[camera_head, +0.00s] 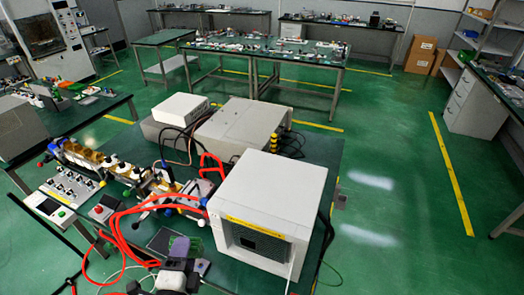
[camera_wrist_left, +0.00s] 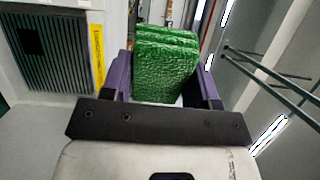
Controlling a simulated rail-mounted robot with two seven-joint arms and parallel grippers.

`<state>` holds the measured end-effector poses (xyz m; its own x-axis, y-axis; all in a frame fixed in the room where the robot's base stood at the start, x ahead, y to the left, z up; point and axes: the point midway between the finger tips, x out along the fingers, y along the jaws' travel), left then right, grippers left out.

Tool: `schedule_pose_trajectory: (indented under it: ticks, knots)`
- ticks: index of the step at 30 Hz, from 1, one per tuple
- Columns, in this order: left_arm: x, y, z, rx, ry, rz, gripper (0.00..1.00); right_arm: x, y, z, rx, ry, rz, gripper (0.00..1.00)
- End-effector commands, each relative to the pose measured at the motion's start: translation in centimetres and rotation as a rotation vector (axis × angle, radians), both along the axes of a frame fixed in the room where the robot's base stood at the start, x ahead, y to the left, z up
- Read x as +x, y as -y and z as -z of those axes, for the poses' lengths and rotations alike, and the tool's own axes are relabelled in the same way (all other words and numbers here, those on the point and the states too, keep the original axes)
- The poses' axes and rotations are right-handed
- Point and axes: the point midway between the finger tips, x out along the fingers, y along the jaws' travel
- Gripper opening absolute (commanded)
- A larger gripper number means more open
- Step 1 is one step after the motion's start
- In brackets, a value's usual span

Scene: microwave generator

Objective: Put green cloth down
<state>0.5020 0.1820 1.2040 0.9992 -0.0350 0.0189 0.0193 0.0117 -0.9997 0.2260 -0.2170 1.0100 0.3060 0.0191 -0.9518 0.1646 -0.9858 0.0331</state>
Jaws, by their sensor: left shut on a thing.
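The green cloth (camera_wrist_left: 166,62) is a folded, textured bundle. In the left wrist view it sits between the purple fingers of my left gripper (camera_wrist_left: 163,80), which is shut on it. In the head view my left gripper (camera_head: 190,256) is at the bottom, just left of the white microwave generator box (camera_head: 268,199). Only a small green bit of the cloth (camera_head: 196,244) shows there beside the fingers. The cloth appears held above the table's front part; whether it touches anything below cannot be told. My right gripper is in neither view.
The green-topped table (camera_head: 322,160) carries metal boxes, a black-and-orange component row, red hoses (camera_head: 118,238) and a control panel (camera_head: 72,187). Red hoses and cables run close to my left gripper.

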Motion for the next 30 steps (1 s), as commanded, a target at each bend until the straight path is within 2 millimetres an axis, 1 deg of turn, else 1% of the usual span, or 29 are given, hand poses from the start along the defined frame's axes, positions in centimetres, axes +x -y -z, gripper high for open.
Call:
schedule_pose_trajectory:
  ticks: [1,3,5,6,11,18,24,27,30]
  knots:
    - [-0.1,-0.6,-2.4,-0.002,0.008,-0.012,0.35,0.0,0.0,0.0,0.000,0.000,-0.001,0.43]
    - [-0.6,-1.3,-4.8,-0.009,0.002,-0.025,0.35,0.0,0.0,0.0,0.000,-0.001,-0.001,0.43]
    - [-1.1,-1.8,-6.8,-0.010,-0.004,-0.033,0.35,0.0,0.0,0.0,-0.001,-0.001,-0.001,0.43]
    - [-1.2,-1.8,-8.3,-0.012,-0.015,-0.034,0.35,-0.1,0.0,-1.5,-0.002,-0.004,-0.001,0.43]
    - [-1.1,-1.8,-11.8,-0.012,-0.018,-0.034,0.35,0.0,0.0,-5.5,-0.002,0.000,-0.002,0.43]
    - [-1.1,-1.8,-17.6,-0.011,-0.019,-0.035,0.35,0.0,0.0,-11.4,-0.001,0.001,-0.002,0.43]
    - [-1.1,-1.8,-21.2,-0.011,-0.019,-0.034,0.35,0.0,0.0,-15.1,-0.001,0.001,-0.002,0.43]
    - [-1.1,-1.8,-22.5,-0.011,-0.019,-0.035,0.35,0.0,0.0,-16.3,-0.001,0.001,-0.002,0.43]
    - [-1.1,-1.8,-23.3,-0.012,-0.020,-0.035,0.35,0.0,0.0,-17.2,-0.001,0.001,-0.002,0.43]
